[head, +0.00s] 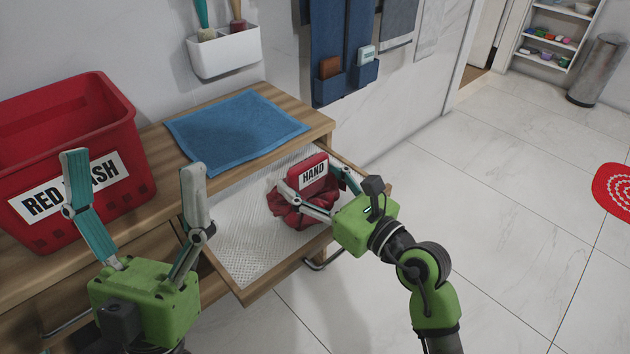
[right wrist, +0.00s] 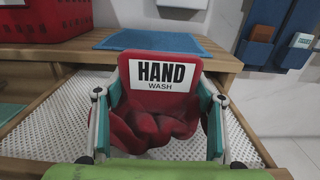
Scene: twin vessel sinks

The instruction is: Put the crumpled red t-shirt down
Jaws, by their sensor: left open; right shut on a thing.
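The crumpled red t-shirt (head: 292,213) is a dark red bundle at the open drawer's right part. It also shows in the right wrist view (right wrist: 152,128), between my fingers. My right gripper (head: 312,182) is shut on it from the right, one finger on each side. I cannot tell whether the bundle rests on the drawer's liner. A red panel with a white "HAND WASH" label (right wrist: 162,74) stands directly behind the bundle, its lower part hidden. My left gripper (head: 134,165) is open and empty, in front of the red bin and left of the drawer.
The open drawer (head: 238,225) has a white textured liner, bare on its left. A white wall holder (head: 224,52) hangs above.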

